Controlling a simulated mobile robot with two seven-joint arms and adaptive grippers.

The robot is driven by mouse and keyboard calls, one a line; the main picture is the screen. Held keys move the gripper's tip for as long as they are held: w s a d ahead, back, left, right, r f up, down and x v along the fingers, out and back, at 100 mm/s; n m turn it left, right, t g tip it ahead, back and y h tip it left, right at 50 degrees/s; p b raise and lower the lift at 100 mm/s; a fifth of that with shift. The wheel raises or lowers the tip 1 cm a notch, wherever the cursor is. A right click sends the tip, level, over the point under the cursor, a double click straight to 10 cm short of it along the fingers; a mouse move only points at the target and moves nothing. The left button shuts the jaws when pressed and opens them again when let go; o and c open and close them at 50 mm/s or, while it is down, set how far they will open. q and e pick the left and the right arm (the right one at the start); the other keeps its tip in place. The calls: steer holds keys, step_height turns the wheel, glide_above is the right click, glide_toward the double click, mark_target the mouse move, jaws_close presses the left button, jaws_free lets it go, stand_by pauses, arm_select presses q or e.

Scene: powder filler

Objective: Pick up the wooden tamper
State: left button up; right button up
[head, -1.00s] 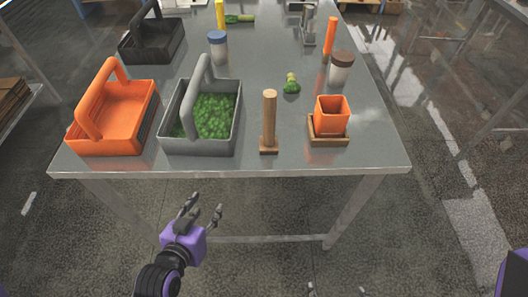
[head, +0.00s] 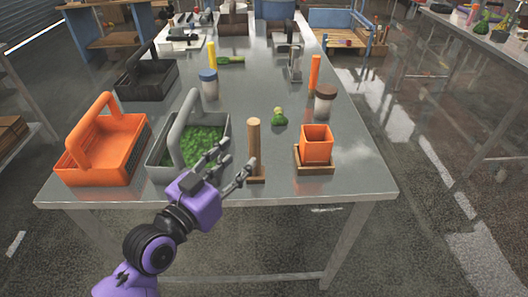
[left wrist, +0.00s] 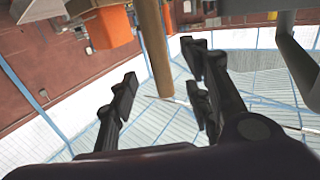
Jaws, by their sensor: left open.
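The wooden tamper (head: 254,142) is an upright light-brown cylinder near the front edge of the table, with a small darker wooden base at its foot. My left gripper (head: 238,158) is open and empty above the front of the table, just left of the tamper, with one fingertip overlapping the tamper's lower part in the picture. In the left wrist view the tamper (left wrist: 154,48) shows between and beyond the open fingers of my left gripper (left wrist: 160,78). I cannot tell whether a finger touches it. My right gripper is not in view.
The grey basket (head: 161,149) with green contents stands close on the left, its tall handle near my gripper. An orange basket (head: 125,160) is farther left. An orange cup (head: 317,144) on a wooden stand is right of the tamper. A green piece (head: 279,118) lies behind.

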mark_target(250, 142)
arm_select(q)
steer(key=shift+w+d+r, duration=0.2)
steer(key=shift+w+r, duration=0.05)
steer(key=shift+r, duration=0.1)
steer(key=shift+w+d+r, duration=0.15)
steer(key=shift+r, duration=0.05)
steer(key=shift+x, duration=0.8)
steer(key=p+x, duration=0.1)
steer(key=x, duration=0.3)
steer(key=shift+w+d+r, duration=0.15)
steer(key=shift+w+r, duration=0.05)
steer(key=shift+w, duration=0.05)
steer(key=shift+w+d+f, duration=0.15)
steer(key=shift+w+d, duration=0.1)
steer(key=shift+w, duration=0.1)
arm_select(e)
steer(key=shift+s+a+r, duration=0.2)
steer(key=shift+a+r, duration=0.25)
arm_select(q)
steer(key=shift+s, duration=0.1)
steer(key=shift+c, duration=0.2)
jaws_close()
